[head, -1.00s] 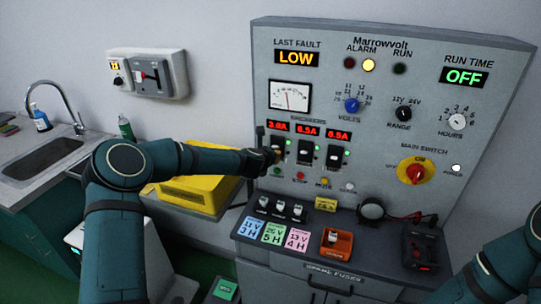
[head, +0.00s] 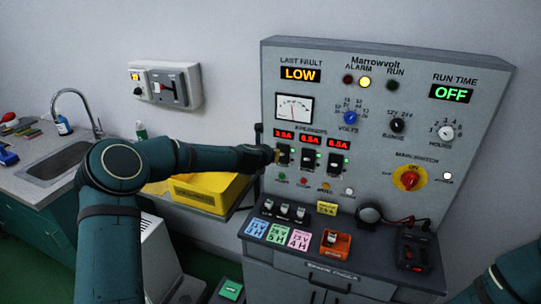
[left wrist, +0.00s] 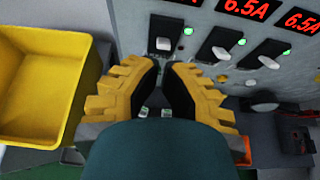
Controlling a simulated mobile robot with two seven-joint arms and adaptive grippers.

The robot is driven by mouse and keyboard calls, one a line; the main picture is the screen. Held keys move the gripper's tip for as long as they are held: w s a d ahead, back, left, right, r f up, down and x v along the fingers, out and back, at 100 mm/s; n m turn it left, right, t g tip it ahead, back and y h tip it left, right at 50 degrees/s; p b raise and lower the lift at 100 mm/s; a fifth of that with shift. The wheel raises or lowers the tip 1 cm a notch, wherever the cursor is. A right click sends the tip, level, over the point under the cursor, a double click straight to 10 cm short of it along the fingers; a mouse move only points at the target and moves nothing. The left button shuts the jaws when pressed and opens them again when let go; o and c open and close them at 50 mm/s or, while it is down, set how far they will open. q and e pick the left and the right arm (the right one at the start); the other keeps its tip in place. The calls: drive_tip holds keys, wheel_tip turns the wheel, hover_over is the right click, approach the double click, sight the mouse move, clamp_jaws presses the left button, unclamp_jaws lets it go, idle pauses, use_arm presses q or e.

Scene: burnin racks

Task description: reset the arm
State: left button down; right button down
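The grey Marrowvolt panel (head: 345,75) stands at the right in the head view. My left arm reaches across to it, and my left gripper (head: 277,154) is at the left breaker switch (head: 284,158). In the left wrist view the yellow, dark-padded fingers of this gripper (left wrist: 164,62) stand apart with a narrow gap and nothing held. The left breaker's light lever (left wrist: 163,43) is just beyond the fingertips; contact cannot be told. Two more breakers (head: 308,159) (head: 333,162) sit to its right. My right arm shows only at the lower right edge; its gripper is out of view.
A yellow bin (head: 205,193) stands left of the panel, below my left arm. The bench ledge (head: 385,238) holds coloured cards (head: 277,233), an orange switch block (head: 336,244) and a dark device (head: 413,252). A wall switch box (head: 165,85) and a sink (head: 60,165) are farther left.

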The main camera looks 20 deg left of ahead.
idle(0.3)
use_arm(q)
drive_tip(key=s+d+f+m+g+h+b, duration=0.1)
drive_tip(key=s+d+f+m+g+b, duration=0.1)
drive_tip(key=s+d+f+m, duration=0.4)
drive_tip(key=s+d+f+m+g+h+b, duration=0.15)
drive_tip(key=s+f+m, duration=0.3)
drive_tip(key=f, duration=0.45)
drive_tip(key=s+d+f+m+g+b, duration=0.1)
drive_tip(key=s+d+f+m, duration=0.4)
drive_tip(key=f+m, duration=0.15)
drive_tip(key=s+f+m+g+b, duration=0.1)
drive_tip(key=s+f+m, duration=0.3)
drive_tip(key=s, duration=0.5)
drive_tip(key=s+d+f+m+g+b, duration=0.1)
drive_tip(key=s+f+m+g+b, duration=0.1)
drive_tip(key=s+f+m, duration=0.3)
drive_tip(key=s+d+f+m+g+b, duration=0.1)
drive_tip(key=s+f+m+g, duration=0.2)
drive_tip(key=s, duration=0.9)
wheel_tip(320, 180, down, 2)
drive_tip(key=m, duration=0.4)
drive_tip(key=shift+s+f+m+h+b, duration=0.15)
drive_tip(key=shift+s+m+h+b, duration=0.15)
drive_tip(key=shift+s+h+b, duration=0.1)
